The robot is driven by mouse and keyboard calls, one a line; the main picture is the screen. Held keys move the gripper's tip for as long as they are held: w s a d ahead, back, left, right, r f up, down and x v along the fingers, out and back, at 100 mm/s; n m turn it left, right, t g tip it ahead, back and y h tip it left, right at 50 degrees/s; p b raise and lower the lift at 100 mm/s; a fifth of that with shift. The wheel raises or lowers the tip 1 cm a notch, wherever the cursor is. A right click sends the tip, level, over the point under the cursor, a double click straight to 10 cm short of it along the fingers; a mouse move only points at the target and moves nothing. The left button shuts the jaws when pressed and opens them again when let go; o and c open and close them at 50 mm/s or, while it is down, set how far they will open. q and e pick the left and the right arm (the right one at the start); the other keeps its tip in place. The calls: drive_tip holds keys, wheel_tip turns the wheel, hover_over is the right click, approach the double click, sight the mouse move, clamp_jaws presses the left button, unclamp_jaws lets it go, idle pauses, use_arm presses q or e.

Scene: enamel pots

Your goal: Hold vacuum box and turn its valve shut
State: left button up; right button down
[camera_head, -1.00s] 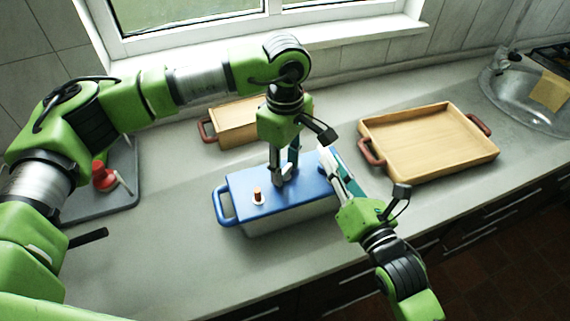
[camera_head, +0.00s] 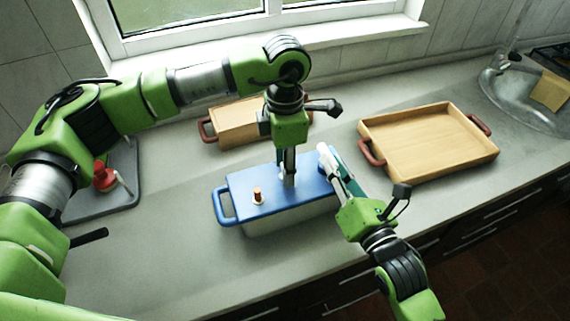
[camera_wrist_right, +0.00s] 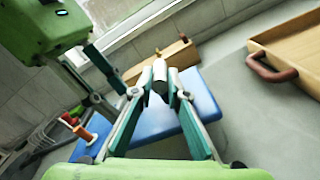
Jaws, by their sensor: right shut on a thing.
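The vacuum box (camera_head: 290,222) stands on the counter with a blue lid (camera_head: 255,180) and a blue loop handle (camera_head: 225,206) at its left end. A small red-and-white knob (camera_head: 258,196) stands up on the lid's left part. My left gripper (camera_head: 288,180) points straight down at the lid's middle.
A wooden box (camera_head: 235,122) with red handles stands behind, near the window. A wooden tray (camera_head: 430,145) with red handles lies to the right, before the sink (camera_head: 530,100). A grey board (camera_head: 125,195) with a red-topped item (camera_head: 104,176) is at left.

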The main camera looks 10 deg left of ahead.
use_arm(q)
drive_tip(key=shift+n, duration=0.5)
drive_tip(key=o, duration=1.1)
drive_tip(key=shift+r, duration=0.1)
wheel_tip(320, 180, up, 12)
drive_tip(key=shift+f, duration=0.1)
use_arm(e)
drive_tip(key=c, duration=1.9)
unclamp_jaws()
